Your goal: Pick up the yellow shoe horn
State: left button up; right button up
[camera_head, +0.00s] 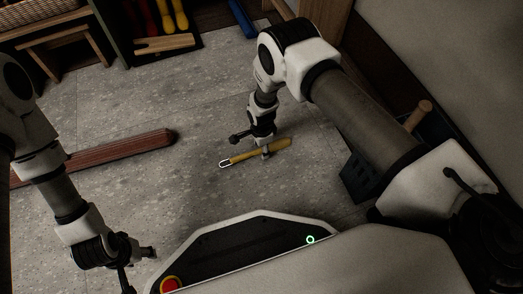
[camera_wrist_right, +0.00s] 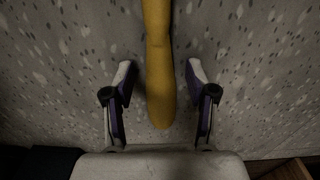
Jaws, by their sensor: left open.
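The yellow shoe horn (camera_head: 275,147) lies on the grey floor, with a pale loop at its left end. My right gripper (camera_head: 261,151) is over it, pointing down. In the right wrist view the shoe horn (camera_wrist_right: 158,60) runs between the two spread fingers of my right gripper (camera_wrist_right: 158,97). A gap shows on each side, so it is not gripped. Its rounded end lies close to the gripper's palm. My left gripper (camera_head: 138,263) is open and empty, low at the left, away from the shoe horn.
A long reddish rolled rug or bar (camera_head: 118,151) lies on the floor at left. A wooden bench (camera_head: 62,42) and yellow boots (camera_head: 179,14) stand at the back. A dark blue crate-like object (camera_head: 358,178) is right of the shoe horn, partly behind my right arm.

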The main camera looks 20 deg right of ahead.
grip_shut()
jog(key=shift+r, duration=0.1)
